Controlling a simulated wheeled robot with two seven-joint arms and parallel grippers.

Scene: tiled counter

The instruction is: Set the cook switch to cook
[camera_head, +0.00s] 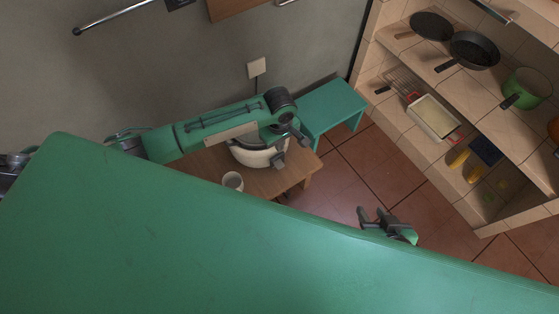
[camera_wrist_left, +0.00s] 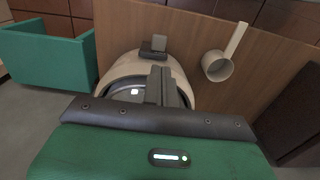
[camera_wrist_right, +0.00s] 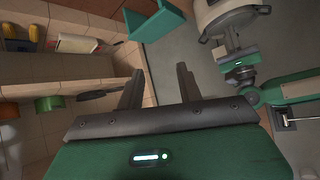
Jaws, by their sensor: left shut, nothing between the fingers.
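A cream rice cooker (camera_head: 252,154) stands on a small wooden table (camera_head: 295,176), partly hidden by my left arm. In the left wrist view, its rounded body (camera_wrist_left: 122,68) shows behind my fingers, with a dark front part bearing a small white patch (camera_wrist_left: 135,92). I cannot make out the cook switch or its setting. My left gripper (camera_head: 293,137) is shut and empty, right at the cooker; its fingers (camera_wrist_left: 167,86) overlap the dark part in view, and contact cannot be told. My right gripper (camera_head: 378,217) is open and empty, away from the cooker; its fingers are apart (camera_wrist_right: 158,88).
A white handled cup (camera_head: 232,181) is on the table beside the cooker. A green stool (camera_head: 333,108) stands right of the table. Tiled shelves (camera_head: 440,80) with pans, a green pot (camera_head: 527,88) and a tray are at the right. Floor between is clear.

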